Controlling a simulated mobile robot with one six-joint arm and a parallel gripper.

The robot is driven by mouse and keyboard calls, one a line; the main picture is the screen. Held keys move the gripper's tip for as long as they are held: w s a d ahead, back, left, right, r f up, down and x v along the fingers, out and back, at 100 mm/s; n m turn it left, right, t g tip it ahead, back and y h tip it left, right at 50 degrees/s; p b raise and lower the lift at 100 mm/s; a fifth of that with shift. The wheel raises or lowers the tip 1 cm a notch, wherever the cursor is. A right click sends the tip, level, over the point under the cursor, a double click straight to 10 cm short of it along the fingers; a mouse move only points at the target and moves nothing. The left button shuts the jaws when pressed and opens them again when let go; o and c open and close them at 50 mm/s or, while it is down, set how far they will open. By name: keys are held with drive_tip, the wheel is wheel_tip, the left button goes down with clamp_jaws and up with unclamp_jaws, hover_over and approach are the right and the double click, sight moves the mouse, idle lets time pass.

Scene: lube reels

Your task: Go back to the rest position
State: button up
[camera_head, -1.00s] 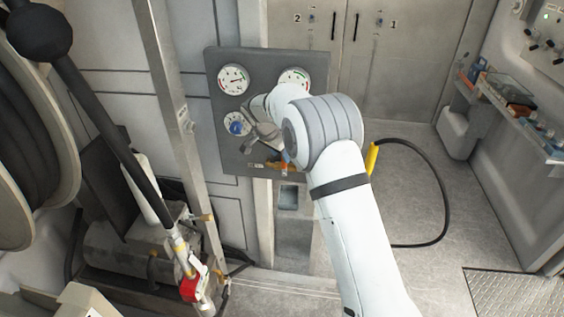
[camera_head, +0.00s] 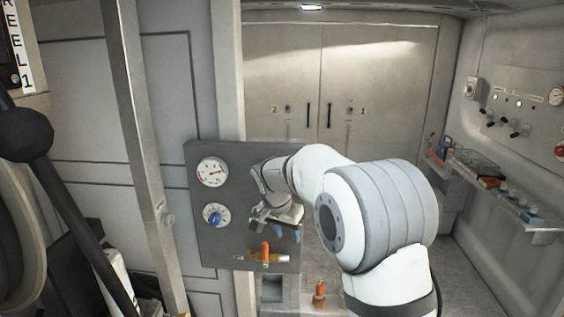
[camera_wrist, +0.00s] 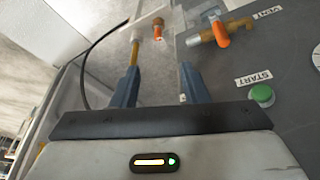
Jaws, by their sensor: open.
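My gripper (camera_head: 286,232) is in front of the dark gauge panel (camera_head: 195,250), near its right side and above an orange valve handle (camera_head: 265,252). In the wrist view my gripper (camera_wrist: 158,68) shows two blue fingers apart with nothing between them. The orange handle (camera_wrist: 220,33) on the brass vent valve is just beyond the right finger. A green start button (camera_wrist: 262,94) is to the right. My arm hides part of the panel's right side in the head view.
The panel bears a gauge (camera_head: 212,172) and a blue knob (camera_head: 215,216). An orange-topped fitting (camera_head: 319,292) stands low beside my arm. Closed cabinet doors (camera_head: 285,75) are behind. A cluttered shelf (camera_head: 500,195) is at right, a reel (camera_head: 20,245) at left.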

drive_tip(key=s+d+r+n, duration=0.2)
drive_tip(key=s+d+r, duration=0.3)
drive_tip(key=s+d, duration=0.4)
drive_tip(key=s+d+f+n+y, duration=0.1)
drive_tip(key=s+d, duration=0.2)
drive_tip(key=s, duration=0.9)
drive_tip(key=s+d+f+n+y, duration=0.1)
drive_tip(key=s+d+n, duration=0.1)
drive_tip(key=s, duration=1)
drive_tip(key=shift+s+d+f+n, duration=0.15)
drive_tip(key=shift+d+f+n, duration=0.15)
drive_tip(key=shift+d+f, duration=0.1)
